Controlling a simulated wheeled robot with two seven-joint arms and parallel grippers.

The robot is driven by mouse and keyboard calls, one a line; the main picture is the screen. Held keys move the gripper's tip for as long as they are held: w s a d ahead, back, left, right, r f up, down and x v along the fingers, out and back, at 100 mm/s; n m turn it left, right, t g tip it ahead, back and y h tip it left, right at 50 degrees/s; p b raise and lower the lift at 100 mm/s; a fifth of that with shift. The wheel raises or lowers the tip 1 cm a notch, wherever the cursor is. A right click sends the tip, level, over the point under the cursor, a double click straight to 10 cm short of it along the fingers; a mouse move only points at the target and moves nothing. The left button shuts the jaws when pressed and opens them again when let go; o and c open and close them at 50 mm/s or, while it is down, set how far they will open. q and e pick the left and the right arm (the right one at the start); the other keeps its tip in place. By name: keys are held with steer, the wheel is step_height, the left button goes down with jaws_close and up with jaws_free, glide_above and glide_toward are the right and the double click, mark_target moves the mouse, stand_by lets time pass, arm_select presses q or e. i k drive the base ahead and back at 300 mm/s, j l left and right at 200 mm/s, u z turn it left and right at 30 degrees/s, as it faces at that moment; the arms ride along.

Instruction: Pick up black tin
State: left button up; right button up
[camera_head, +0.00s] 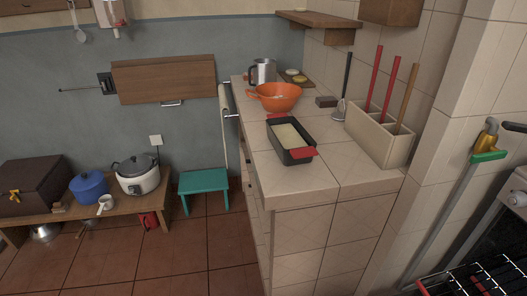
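The black tin (298,157) is a rectangular loaf pan with red handles at its two ends and a pale yellowish filling. It sits on the tiled counter (336,172), near the counter's left edge, with its near end toward the front. Nothing covers it and nothing is touching it from above. Neither of my grippers shows in the head view.
An orange colander (278,97) and a metal mug (263,71) stand behind the tin. A utensil holder (372,136) with long handles stands to its right by the wall. A low bench (141,205) with pots and a teal stool (204,182) are at left.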

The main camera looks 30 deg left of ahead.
mark_target(292, 144)
steer(key=u, duration=0.85)
steer(key=i+j, duration=0.1)
